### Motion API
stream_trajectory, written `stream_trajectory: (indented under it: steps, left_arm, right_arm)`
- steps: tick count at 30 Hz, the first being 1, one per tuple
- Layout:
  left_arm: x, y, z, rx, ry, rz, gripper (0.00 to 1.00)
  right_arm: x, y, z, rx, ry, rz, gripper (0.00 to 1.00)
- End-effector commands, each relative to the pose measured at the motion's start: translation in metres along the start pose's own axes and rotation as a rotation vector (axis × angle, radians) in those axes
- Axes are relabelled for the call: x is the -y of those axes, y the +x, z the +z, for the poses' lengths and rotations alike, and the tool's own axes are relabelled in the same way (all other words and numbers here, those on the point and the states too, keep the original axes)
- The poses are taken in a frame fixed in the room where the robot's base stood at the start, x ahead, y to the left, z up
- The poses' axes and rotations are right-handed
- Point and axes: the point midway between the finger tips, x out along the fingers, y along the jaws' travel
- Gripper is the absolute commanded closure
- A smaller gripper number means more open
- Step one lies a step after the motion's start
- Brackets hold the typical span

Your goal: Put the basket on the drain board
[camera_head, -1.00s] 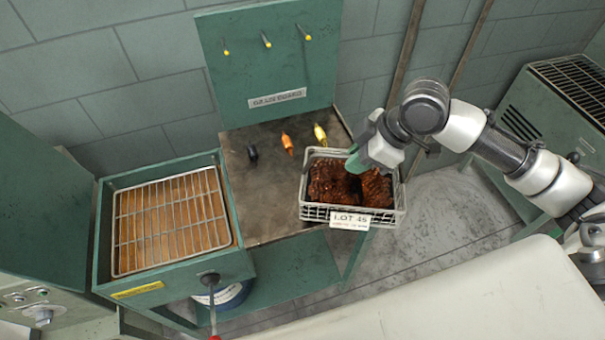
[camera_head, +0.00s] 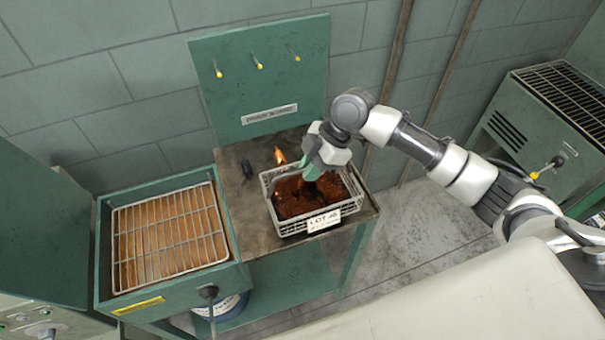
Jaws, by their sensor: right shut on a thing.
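The wire basket (camera_head: 352,207) holds dark red-brown contents and carries a white "LOT" tag at its front. It is over the front right part of the drain board (camera_head: 245,222), the grey-brown top with a green labelled back panel. I cannot tell whether it touches the board or hangs just above it. My right gripper (camera_head: 318,172) reaches down over the basket from the back right and is shut on it; its fingertips are partly hidden. My left gripper is not in view.
An orange-tipped thing (camera_head: 280,156) and a black thing (camera_head: 247,168) are on the board behind the basket. A green tank (camera_head: 125,300) with a wire rack (camera_head: 170,237) stands at left. A green vented machine (camera_head: 520,135) is at right. The board's left strip is clear.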

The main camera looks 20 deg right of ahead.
Motion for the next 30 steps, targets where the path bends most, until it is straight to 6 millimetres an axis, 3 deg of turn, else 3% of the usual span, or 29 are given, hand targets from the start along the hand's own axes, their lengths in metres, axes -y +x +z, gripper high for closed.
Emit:
stream_trajectory:
  steps: [6,16,24,25,30]
  left_arm:
    - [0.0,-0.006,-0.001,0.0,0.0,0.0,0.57]
    - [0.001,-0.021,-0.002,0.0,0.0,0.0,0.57]
    - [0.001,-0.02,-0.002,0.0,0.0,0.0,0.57]
    - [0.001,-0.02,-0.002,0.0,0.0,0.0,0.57]
    - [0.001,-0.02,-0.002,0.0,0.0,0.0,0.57]
  right_arm:
    - [-0.017,0.015,-0.006,-0.003,-0.001,0.002,1.0]
    - [-0.017,0.046,0.011,-0.003,0.002,0.001,1.0]
    - [-0.018,0.051,0.015,-0.002,-0.001,0.004,1.0]
    - [-0.017,0.053,0.016,0.001,0.0,0.001,0.86]
    - [-0.017,0.052,0.016,0.001,0.001,0.001,0.63]
